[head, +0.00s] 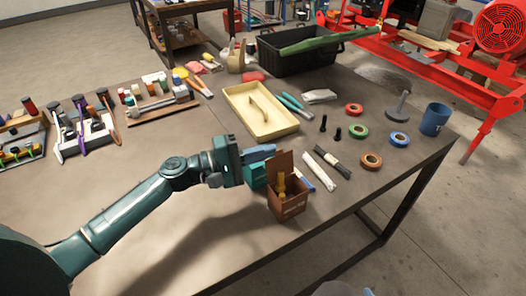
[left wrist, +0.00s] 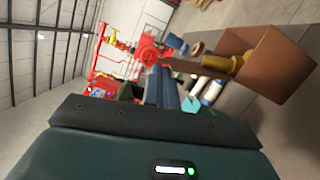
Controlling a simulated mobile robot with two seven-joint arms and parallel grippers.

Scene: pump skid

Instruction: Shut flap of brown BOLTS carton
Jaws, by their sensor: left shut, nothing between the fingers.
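The brown BOLTS carton (head: 290,207) stands near the table's front edge, with pale lettering on its front. Its flap (head: 280,165) stands up on the left side, and the top is open. A yellow item (head: 281,185) sticks up inside. My left gripper (head: 272,149) is shut and empty, its blue fingers level with the flap's top and just left of or behind it; I cannot tell if they touch. In the left wrist view the carton (left wrist: 285,72) appears sideways at the right, apart from the fingers (left wrist: 158,75). My right gripper is not in view.
A cream tray (head: 245,98), tape rolls (head: 371,161) and a blue cup (head: 434,119) are farther back. The table left of the carton is bare.

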